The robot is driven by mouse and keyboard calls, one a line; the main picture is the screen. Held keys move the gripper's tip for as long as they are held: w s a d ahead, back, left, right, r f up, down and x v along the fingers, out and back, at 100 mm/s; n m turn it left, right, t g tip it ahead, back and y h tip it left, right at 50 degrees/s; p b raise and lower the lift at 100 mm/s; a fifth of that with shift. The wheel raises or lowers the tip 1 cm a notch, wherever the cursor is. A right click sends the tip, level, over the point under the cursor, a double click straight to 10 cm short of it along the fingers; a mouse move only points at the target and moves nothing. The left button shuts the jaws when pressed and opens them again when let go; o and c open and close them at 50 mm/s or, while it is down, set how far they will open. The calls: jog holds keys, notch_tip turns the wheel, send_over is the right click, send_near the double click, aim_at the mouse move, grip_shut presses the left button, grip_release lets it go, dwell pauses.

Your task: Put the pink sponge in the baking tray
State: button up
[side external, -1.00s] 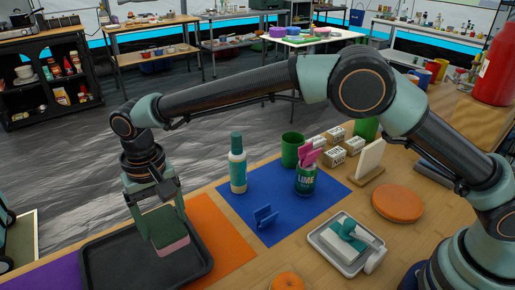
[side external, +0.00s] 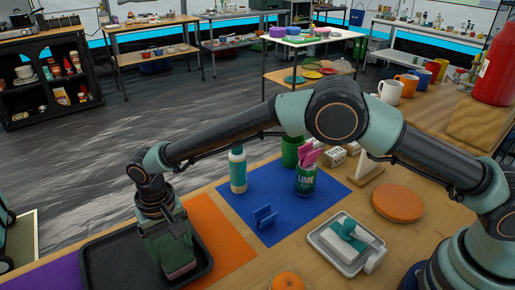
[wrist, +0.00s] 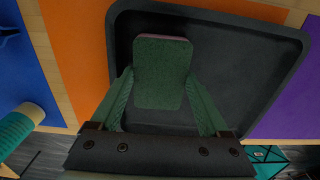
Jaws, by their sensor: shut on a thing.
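The pink sponge (side external: 181,271) has a dark green top layer and a thin pink edge at its bottom. My gripper (side external: 172,250) is shut on it, pointing down over the black baking tray (side external: 104,265). The sponge is low, within the tray's outline; whether it touches the tray floor I cannot tell. In the wrist view the sponge (wrist: 162,72) shows its green face between the two green fingers, with the tray (wrist: 250,65) around and behind it.
An orange mat (side external: 222,232) and a blue mat (side external: 308,213) lie right of the tray. A teal-and-white bottle (side external: 237,170), a lime can (side external: 306,181) and a blue holder (side external: 264,217) stand on the blue mat. A small white tray (side external: 345,243) is nearer my base.

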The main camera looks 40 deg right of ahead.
jog(key=shift+f, duration=0.15)
jog(key=o, duration=1.2)
jog(key=shift+c, duration=0.2)
